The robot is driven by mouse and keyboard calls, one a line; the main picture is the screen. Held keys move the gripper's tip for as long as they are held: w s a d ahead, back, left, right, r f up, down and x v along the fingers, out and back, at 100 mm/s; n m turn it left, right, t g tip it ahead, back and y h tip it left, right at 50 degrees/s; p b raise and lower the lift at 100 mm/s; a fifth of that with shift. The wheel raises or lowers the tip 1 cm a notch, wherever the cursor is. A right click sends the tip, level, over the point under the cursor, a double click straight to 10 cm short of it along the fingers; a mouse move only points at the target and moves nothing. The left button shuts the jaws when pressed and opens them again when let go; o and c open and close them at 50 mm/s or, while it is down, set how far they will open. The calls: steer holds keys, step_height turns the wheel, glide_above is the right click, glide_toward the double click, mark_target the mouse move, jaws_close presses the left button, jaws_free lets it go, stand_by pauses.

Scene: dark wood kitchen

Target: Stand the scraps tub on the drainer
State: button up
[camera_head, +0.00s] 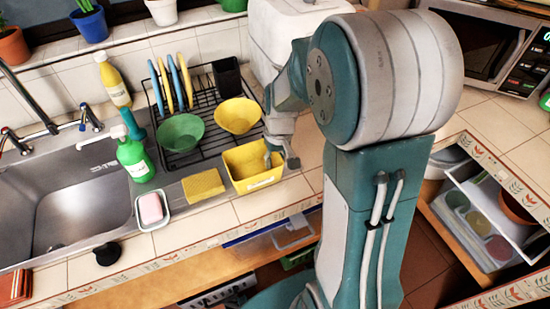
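The scraps tub is most likely the yellow rectangular tub (247,181) with a white label on its front. The drainer (203,137) is a black wire rack at the back of the counter, right of the sink. My gripper (280,160) is at the tub's right wall, pointing down. One finger shows inside the tub and one outside, with the wall between them. The fingers look apart; contact with the wall is not clear.
The drainer holds a green bowl (181,133), a yellow bowl (237,115), upright plates (175,84) and a black holder (227,77). A yellow sponge (203,185), a soap dish (152,211) and a green bottle (133,160) stand left of the tub. The sink (80,205) is further left.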

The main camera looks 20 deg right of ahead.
step_height(320, 180, up, 12)
steer(key=f, duration=0.1)
steer(key=s+a+r+t, duration=0.2)
steer(key=s+r, duration=0.1)
steer(key=s, duration=0.4)
steer(key=s+a+r+t+h, duration=0.1)
steer(key=s+a+r+t, duration=0.2)
steer(key=s, duration=0.5)
steer(key=shift+a+r+t, duration=0.3)
steer(key=shift+r, duration=0.25)
